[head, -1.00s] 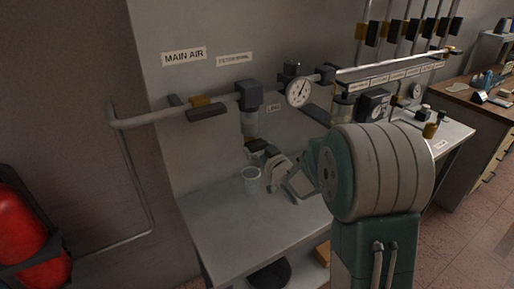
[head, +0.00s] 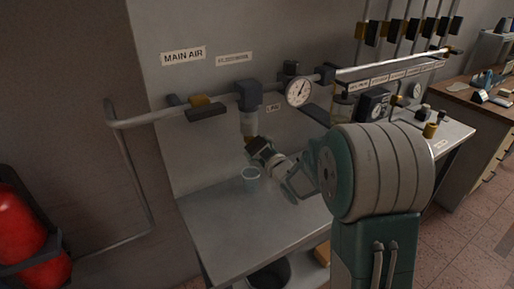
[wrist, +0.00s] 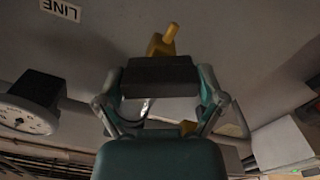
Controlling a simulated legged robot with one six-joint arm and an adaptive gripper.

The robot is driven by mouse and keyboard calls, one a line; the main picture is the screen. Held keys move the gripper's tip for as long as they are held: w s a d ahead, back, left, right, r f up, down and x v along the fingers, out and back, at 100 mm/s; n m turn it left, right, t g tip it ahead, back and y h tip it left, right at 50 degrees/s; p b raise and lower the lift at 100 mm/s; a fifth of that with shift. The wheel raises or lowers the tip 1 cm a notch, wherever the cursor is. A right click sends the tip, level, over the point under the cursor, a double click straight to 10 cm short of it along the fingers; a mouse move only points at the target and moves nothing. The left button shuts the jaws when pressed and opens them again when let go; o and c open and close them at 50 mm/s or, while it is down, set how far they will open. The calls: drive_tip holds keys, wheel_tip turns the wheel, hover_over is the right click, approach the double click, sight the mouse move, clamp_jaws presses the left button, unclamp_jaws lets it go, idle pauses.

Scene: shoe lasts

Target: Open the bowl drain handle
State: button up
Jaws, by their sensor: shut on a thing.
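The filter bowl (head: 249,122) hangs under a dark block on the main air pipe in the head view. A small yellow drain handle (head: 248,141) shows at its lower end, and a yellow piece there also shows in the wrist view (wrist: 164,42). My gripper (head: 256,147) is at the drain, just below the bowl. In the wrist view its fingers (wrist: 159,62) are drawn together at the yellow handle and shut on it. The dark fingertips hide the part of the handle between them.
A clear cup (head: 251,180) stands on the grey bench (head: 225,215) below the bowl. A pressure gauge (head: 299,92) is on the pipe to the right. A yellow-and-dark valve handle (head: 207,112) is to the left. The bench's front left is clear.

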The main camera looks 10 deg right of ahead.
drive_tip(key=n, duration=0.6)
drive_tip(key=shift+f, duration=0.1)
drive_tip(key=n, duration=0.4)
drive_tip(key=shift+n, duration=0.3)
drive_tip(key=shift+f+n, duration=0.1)
drive_tip(key=shift+n, duration=0.8)
drive_tip(key=shift+f, duration=0.1)
drive_tip(key=o, duration=0.8)
drive_tip(key=shift+a, duration=0.1)
drive_tip(key=shift+s, duration=0.1)
drive_tip(key=v, duration=1.2)
